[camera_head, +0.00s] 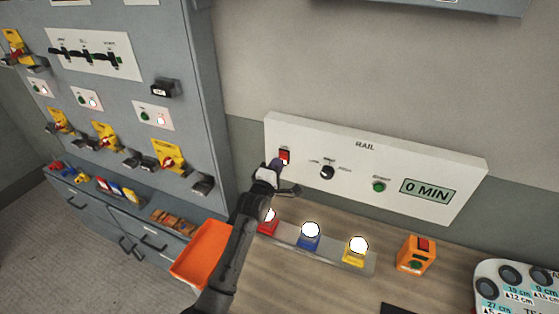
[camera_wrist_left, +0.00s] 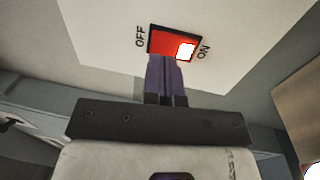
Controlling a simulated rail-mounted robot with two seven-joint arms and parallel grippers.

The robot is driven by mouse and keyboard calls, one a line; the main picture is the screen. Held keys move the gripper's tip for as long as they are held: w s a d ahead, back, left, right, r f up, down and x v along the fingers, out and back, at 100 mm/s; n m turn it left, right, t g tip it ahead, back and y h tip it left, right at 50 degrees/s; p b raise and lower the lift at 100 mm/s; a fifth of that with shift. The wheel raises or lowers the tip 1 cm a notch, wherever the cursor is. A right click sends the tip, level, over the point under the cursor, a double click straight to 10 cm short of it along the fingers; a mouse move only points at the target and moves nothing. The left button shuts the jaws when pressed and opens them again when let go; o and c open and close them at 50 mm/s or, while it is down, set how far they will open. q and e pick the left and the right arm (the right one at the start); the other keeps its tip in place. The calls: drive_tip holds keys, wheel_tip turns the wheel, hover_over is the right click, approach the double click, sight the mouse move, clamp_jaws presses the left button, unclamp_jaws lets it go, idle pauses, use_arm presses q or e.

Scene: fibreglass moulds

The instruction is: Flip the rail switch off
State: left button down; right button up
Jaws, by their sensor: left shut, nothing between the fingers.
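The rail switch (camera_head: 285,155) is a small red rocker at the left end of the white RAIL panel (camera_head: 440,170). In the left wrist view the rail switch (camera_wrist_left: 168,42) lies between the printed words OFF, on the left, and ON, on the right. A bright white patch shows at its ON end. My left gripper (camera_head: 278,164) is shut and empty, with its tips at the lower edge of the switch. In the left wrist view the shut fingers (camera_wrist_left: 164,60) overlap the switch's lower edge; I cannot tell whether they touch it. My right gripper is not in view.
The panel also carries a black knob (camera_head: 327,172), a green button (camera_head: 379,186) and a "0 MIN" display (camera_head: 427,189). Below stand red, blue (camera_head: 309,238) and yellow (camera_head: 356,253) lamps and an orange box (camera_head: 416,254). An orange tray (camera_head: 200,256) lies left of my arm.

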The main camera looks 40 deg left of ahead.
use_arm(q)
drive_tip(key=shift+x, duration=1.05)
